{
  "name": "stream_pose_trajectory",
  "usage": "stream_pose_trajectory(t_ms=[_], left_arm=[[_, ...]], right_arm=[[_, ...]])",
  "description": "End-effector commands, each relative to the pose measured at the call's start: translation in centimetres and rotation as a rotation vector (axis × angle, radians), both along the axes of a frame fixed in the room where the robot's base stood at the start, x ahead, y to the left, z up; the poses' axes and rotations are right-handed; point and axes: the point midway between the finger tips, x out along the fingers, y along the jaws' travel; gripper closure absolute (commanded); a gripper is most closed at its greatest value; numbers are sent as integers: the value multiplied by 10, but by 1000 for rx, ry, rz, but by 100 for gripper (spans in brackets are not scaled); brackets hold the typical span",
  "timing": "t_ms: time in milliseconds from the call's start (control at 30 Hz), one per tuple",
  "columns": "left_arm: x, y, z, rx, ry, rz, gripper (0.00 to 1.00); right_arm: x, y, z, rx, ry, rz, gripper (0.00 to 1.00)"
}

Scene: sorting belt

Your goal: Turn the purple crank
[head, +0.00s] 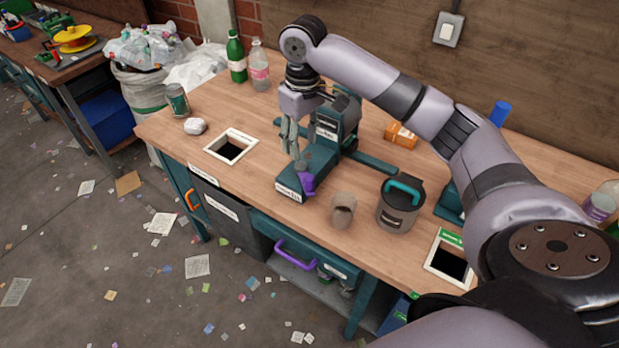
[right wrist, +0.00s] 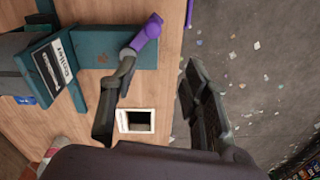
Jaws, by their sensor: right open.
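The crank (head: 306,182) has a purple grip and sits at the front of a teal machine (head: 322,155) on the workbench. In the right wrist view its purple grip (right wrist: 149,28) joins a dark grey arm beside the teal housing (right wrist: 95,45). My right gripper (head: 290,138) hangs above and slightly left of the crank, its fingers pointing down. In the right wrist view its fingers (right wrist: 150,103) are spread wide, with the crank beyond their tips and nothing held. I cannot tell the exact height gap. My left gripper is not in view.
A grey cup (head: 343,209) and a dark bin with a teal handle (head: 398,205) stand right of the machine. Square holes (head: 213,147) are cut in the benchtop (head: 240,185). A purple drawer handle (head: 295,254) is below. Bottles (head: 237,58) stand behind.

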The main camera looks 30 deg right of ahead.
Motion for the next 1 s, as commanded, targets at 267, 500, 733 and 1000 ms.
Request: stream_pose_trajectory(t_ms=[267, 500, 733, 1000], left_arm=[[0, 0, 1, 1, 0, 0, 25], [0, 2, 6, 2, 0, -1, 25], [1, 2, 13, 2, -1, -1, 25], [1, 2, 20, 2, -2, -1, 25]], right_arm=[[-10, -17, 30, -19, 31, -24, 57], [-11, -16, -8, -19, 34, -23, 57], [-11, -16, -59, -18, 32, -24, 57], [-11, -15, -113, -18, 31, -23, 57]])
